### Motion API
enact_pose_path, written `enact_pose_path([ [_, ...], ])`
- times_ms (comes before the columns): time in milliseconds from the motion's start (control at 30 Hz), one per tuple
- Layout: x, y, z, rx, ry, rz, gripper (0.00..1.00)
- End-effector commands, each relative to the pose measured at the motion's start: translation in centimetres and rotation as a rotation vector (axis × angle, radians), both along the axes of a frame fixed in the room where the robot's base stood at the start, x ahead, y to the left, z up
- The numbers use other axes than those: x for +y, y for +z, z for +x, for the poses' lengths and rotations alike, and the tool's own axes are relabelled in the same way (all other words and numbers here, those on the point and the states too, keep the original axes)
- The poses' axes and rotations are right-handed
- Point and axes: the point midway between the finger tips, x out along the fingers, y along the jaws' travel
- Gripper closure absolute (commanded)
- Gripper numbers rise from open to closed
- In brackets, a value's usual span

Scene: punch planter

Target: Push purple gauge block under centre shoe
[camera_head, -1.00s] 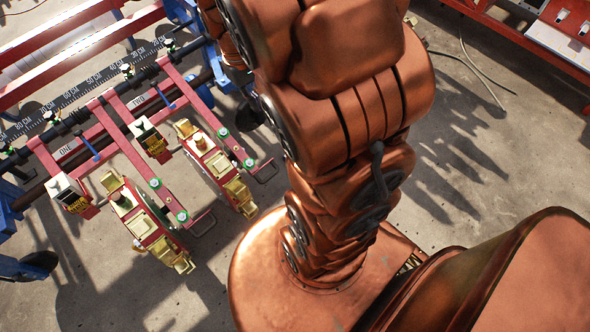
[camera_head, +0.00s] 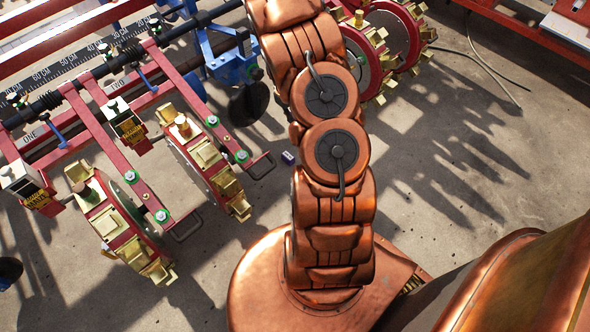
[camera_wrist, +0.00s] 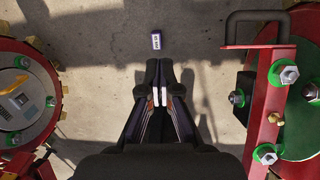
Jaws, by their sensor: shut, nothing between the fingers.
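The purple gauge block (camera_wrist: 156,40) lies on the concrete floor in the wrist view, with a pale label on its top. It also shows small in the head view (camera_head: 288,157), just left of my arm. My gripper (camera_wrist: 156,68) is shut and empty, its fingertips pointing at the block with a short gap in the picture. My gripper is hidden in the head view. Brass shoes ring the planter wheels, such as the left wheel (camera_head: 122,228) and the one right of it (camera_head: 208,165). I cannot tell which is the centre shoe; my arm covers part of the planter.
In the wrist view a red arm with a dark handle (camera_wrist: 258,30) stands close on the right, and a wheel (camera_wrist: 22,100) on the left. More brass-shoed wheels (camera_head: 366,60) stand behind my arm. The floor at right is clear apart from a cable (camera_head: 475,60).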

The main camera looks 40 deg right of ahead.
Motion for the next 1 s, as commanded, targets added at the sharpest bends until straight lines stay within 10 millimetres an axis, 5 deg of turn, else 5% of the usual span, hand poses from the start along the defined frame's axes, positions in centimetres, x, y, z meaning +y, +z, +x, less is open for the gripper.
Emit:
enact_pose_path([
  [33,-0.8,-3.9,-0.2,0.0,0.001,0.007,1.0],
  [300,-3.7,-17.3,-0.4,-0.038,0.028,0.042,1.0],
  [500,-4.7,-24.6,-0.7,-0.07,0.042,0.063,1.0],
  [1000,-5.0,-31.0,-0.7,-0.095,0.05,0.072,1.0],
])
